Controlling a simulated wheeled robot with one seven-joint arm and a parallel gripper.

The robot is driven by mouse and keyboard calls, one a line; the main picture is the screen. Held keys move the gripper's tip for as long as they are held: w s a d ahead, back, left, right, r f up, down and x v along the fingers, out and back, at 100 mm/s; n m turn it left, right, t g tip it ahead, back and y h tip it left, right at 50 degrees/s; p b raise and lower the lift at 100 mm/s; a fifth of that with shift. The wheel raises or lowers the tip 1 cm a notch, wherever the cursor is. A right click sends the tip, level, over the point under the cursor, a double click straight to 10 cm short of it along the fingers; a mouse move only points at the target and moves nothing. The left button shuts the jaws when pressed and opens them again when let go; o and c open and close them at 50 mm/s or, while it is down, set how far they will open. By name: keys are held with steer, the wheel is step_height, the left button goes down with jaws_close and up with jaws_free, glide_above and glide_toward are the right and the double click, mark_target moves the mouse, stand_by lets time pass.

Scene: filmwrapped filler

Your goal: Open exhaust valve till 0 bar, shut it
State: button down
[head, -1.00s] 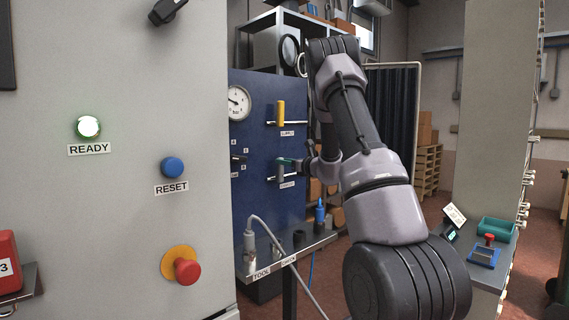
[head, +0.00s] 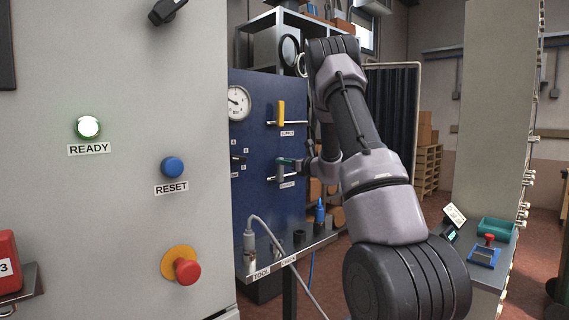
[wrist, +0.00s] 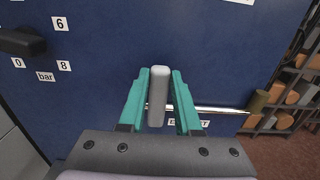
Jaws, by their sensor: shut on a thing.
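The exhaust valve has a grey lever handle (head: 281,170) on a horizontal pipe, low on the blue panel, above a label that is hard to read. In the wrist view the grey handle (wrist: 158,95) stands upright in the picture, across the silvery pipe. My gripper (wrist: 160,76) has its teal fingers on both sides of this handle, shut on it. In the head view my gripper (head: 290,162) reaches the handle from the right. The round pressure gauge (head: 238,103) is at the panel's upper left; its needle is too small to read surely.
The supply valve's yellow handle (head: 281,112) stands upright above the exhaust valve. A black knob (wrist: 22,42) with number labels is at the left in the wrist view. A shelf (head: 285,257) with a cable and fittings lies below. A grey cabinet (head: 120,230) fills the left side.

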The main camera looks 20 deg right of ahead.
steer(key=shift+d, duration=0.15)
stand_by(0.3)
steer(key=shift+w+d+f+m, duration=0.45)
steer(key=shift+d+f+m, duration=0.7)
steer(key=shift+m, duration=1.75)
steer(key=shift+w+d+f+m, duration=0.45)
steer(key=shift+d+f+m, duration=0.7)
steer(key=shift+m, duration=1.75)
steer(key=shift+w+d+f+m, duration=0.45)
steer(key=shift+d+f+m, duration=0.7)
steer(key=shift+m, duration=1.75)
steer(key=shift+a+f, duration=0.2)
steer(key=c, duration=0.6)
jaws_free()
steer(key=shift+r, duration=0.1)
